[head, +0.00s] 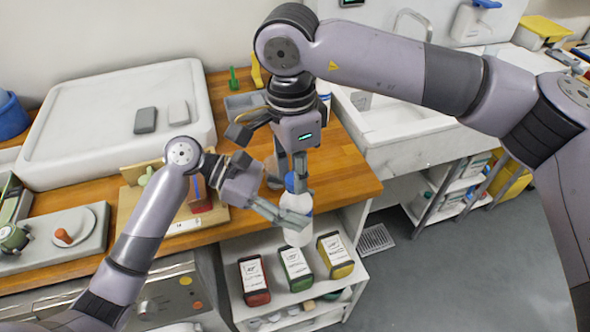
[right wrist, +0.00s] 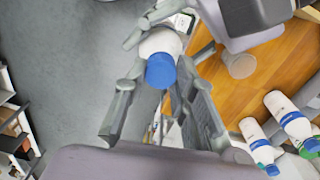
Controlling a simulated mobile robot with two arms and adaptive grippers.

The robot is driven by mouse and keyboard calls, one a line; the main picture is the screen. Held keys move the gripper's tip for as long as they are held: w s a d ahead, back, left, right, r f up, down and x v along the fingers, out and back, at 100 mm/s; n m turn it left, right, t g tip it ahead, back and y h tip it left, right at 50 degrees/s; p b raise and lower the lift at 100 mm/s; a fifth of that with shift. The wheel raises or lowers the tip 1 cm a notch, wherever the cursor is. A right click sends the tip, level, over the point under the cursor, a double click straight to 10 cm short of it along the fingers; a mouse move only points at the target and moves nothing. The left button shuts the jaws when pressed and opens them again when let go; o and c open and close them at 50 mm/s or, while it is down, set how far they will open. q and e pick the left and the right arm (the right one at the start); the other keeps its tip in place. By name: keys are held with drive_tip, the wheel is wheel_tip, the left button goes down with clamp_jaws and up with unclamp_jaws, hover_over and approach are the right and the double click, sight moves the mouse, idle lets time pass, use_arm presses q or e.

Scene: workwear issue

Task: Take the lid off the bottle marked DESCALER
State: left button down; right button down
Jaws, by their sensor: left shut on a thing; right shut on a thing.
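A white bottle (head: 298,204) with a blue lid (head: 290,181) is held upright in front of the wooden counter. No DESCALER marking can be read on it. My left gripper (head: 292,219) is shut around the bottle's body from the left. My right gripper (head: 296,178) reaches down from above and is shut on the blue lid. In the right wrist view the lid (right wrist: 161,71) sits between the right fingers, and the white bottle (right wrist: 160,43) shows behind it, with the left fingers beside it. The lid appears to be on the bottle; the neck is hidden.
Below the bottle, a shelf unit (head: 231,284) holds red (head: 254,280), green (head: 296,269) and yellow (head: 335,256) labelled containers. The wooden counter (head: 345,178) has some free room at right. Two other blue-capped white bottles (right wrist: 288,115) show in the right wrist view.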

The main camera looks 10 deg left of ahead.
drive_tip(key=n, duration=0.4)
drive_tip(key=shift+w, duration=0.15)
drive_tip(key=n, duration=0.3)
drive_tip(key=shift+w+n, duration=0.1)
drive_tip(key=shift+n, duration=0.3)
drive_tip(key=shift+r, duration=0.2)
drive_tip(key=shift+r, duration=0.6)
drive_tip(key=shift+a+r, duration=0.1)
drive_tip(key=shift+r, duration=0.25)
